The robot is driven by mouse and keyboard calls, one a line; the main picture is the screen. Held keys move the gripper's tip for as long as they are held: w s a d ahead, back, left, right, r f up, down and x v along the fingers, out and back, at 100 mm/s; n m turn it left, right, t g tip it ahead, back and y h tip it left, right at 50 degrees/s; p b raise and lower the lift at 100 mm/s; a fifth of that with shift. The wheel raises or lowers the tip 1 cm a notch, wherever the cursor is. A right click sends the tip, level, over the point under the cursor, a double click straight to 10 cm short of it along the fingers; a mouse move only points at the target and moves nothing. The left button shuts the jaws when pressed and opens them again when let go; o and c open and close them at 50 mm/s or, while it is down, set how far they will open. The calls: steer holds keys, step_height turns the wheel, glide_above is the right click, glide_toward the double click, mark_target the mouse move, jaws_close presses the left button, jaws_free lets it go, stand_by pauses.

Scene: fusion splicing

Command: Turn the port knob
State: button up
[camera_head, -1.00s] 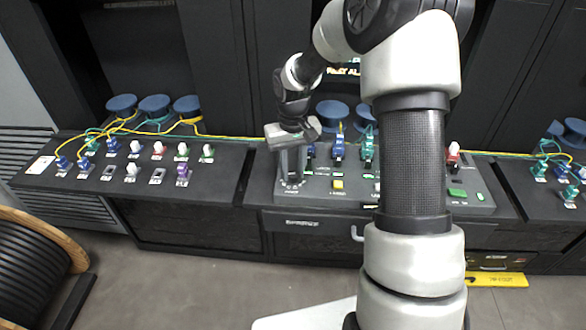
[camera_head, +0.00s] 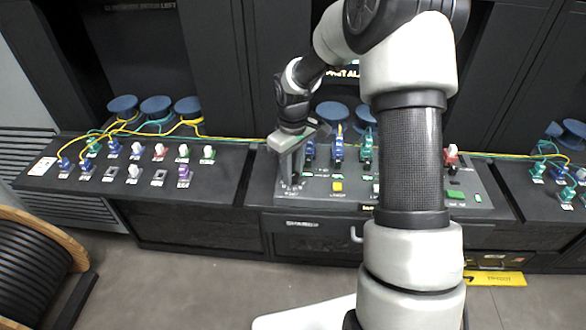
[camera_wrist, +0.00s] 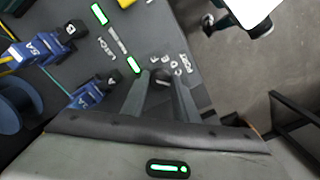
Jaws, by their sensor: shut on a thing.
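The port knob (camera_wrist: 160,76) is a small dark round knob in the wrist view, on the grey panel beside the white "PORT" lettering and several position letters. My gripper (camera_wrist: 160,88) is shut on the knob, with one finger on each side of it. In the head view my gripper (camera_head: 291,182) points down at the left end of the grey console (camera_head: 318,198). Its fingers hide the knob there.
Green-lit marks (camera_wrist: 99,14) lie on the panel. A yellow button (camera_head: 337,187) is right of my gripper. A side panel (camera_head: 120,196) with several plugs is at left.

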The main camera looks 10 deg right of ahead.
mark_target(293, 175)
steer(key=n+p, duration=0.1)
steer(key=n, duration=0.4)
steer(key=shift+r+n+p, duration=0.1)
steer(key=shift+n+p, duration=0.2)
steer(key=shift+n, duration=0.1)
stand_by(0.4)
steer(key=o, duration=1.1)
step_height(293, 175, up, 17)
steer(key=shift+r, duration=0.2)
